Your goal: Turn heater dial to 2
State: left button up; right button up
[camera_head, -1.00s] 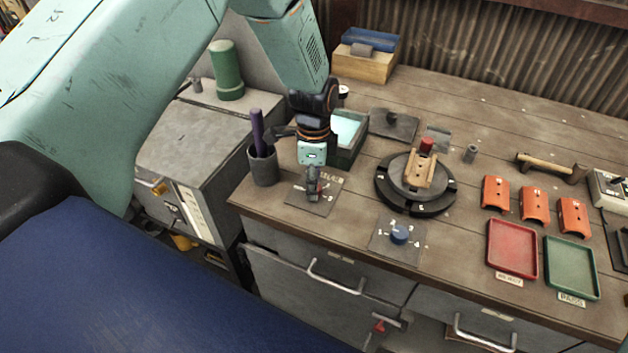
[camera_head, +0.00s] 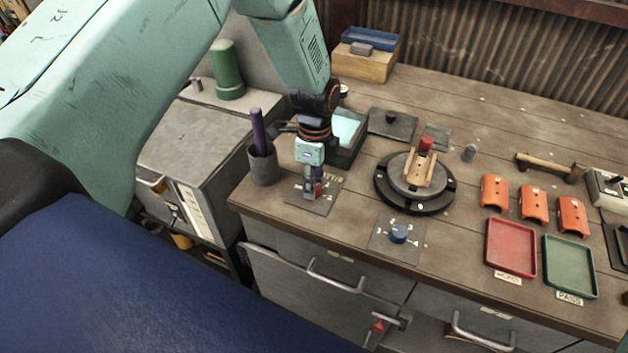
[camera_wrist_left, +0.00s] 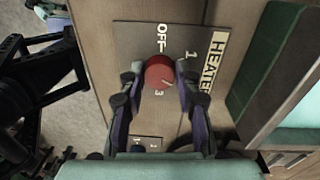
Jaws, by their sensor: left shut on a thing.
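The heater dial is a red round knob (camera_wrist_left: 159,71) on a dark plate (camera_wrist_left: 133,42) marked HEATER. OFF, 1 and 3 show around it; the 2 is hidden, seemingly behind a finger. A pale mark on the knob's face points towards the lower right in the left wrist view, near the 3. My left gripper (camera_wrist_left: 159,75) points down with a finger on each side of the knob and is shut on it. In the head view the left gripper (camera_head: 314,188) largely covers the dial, and the plate (camera_head: 322,206) shows around it. My right gripper is out of view.
A blue dial (camera_head: 398,233) on its own plate is to the right. A grey cup (camera_head: 263,165) with a purple-handled item stands close left of the gripper. A green open box (camera_head: 349,150) is just behind. A black turntable (camera_head: 415,206) stands further right.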

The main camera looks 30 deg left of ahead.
pick_arm(q)
jog(key=o, duration=0.8)
jog(key=shift+w+r, duration=0.15)
jog(key=shift+w, duration=0.05)
jog(key=o, duration=0.4)
jog(key=shift+s+a, duration=0.15)
jog(key=shift+s, duration=0.05)
jog(key=shift+c, duration=0.2)
notch_tip(320, 180, up, 12)
jog(key=shift+w, duration=0.35)
